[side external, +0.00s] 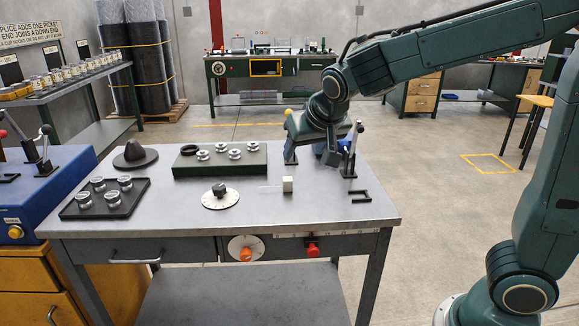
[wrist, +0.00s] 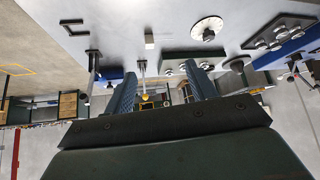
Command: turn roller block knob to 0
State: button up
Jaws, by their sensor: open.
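A round white dial (side external: 220,198) with a dark knob (side external: 219,189) lies on the grey table in front of a dark green block (side external: 215,163) carrying several metal rollers. The wrist view also shows the dial (wrist: 208,29) and the green block (wrist: 193,56). No label marks which knob is the roller block's, and the dial figures are too small to read. My gripper (side external: 329,160) is above the table's back right, right of the green block and well away from the dial. Its ridged fingers (wrist: 163,82) are apart, with nothing seen held.
The drawer front carries a second dial with an orange knob (side external: 245,254) and a red knob (side external: 313,249). A small pale cube (side external: 288,184), a lever post (side external: 351,153) and a black bracket (side external: 361,196) stand right of the dial. A black tray (side external: 105,207) of cups lies left.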

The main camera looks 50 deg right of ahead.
jog(key=w+a+f+m+t+h, duration=0.1)
jog(key=w+a+f, duration=0.15)
jog(key=w, duration=0.25)
jog(key=w+a+f+m+h, duration=0.1)
jog(key=w+f, duration=0.2)
jog(key=w, duration=0.3)
jog(key=t+h, duration=0.3)
send_near(219, 188)
jog(key=v, duration=0.4)
jog(key=shift+s+a+r, duration=0.1)
jog(key=shift+a+r, duration=0.05)
jog(key=shift+r, duration=0.05)
jog(key=x, duration=1.3)
jog(key=shift+w+d+f, duration=0.25)
jog(key=c, duration=1)
jog(key=shift+d, duration=0.1)
